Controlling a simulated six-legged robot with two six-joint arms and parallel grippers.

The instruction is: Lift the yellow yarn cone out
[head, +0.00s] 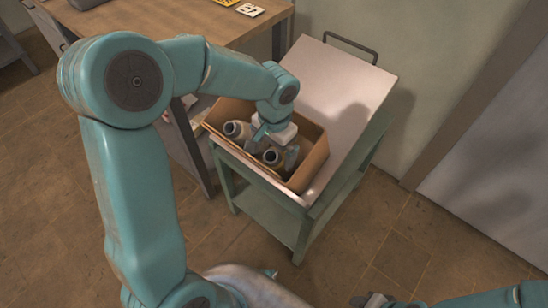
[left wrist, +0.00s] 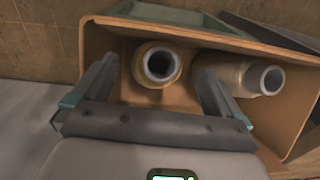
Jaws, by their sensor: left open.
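A yellowish yarn cone (left wrist: 158,65) stands roughly upright in an open brown box (left wrist: 91,60), its dark hollow top facing the wrist camera. It also shows in the head view (head: 272,157). A second, duller tan cone (left wrist: 228,77) lies tilted beside it, its open end to the right in the left wrist view; it shows too in the head view (head: 238,130). My left gripper (head: 273,150) is open over the box, one finger on each side of the upright cone, with gaps visible. My right gripper (head: 374,300) is partly in view at the bottom; its jaws are unclear.
The box (head: 313,160) sits on a greenish cart (head: 268,208) with a pale top (head: 345,75) and a dark handle. A wooden table (head: 190,22) stands behind at left. A wall is behind, and the tiled floor at right is clear.

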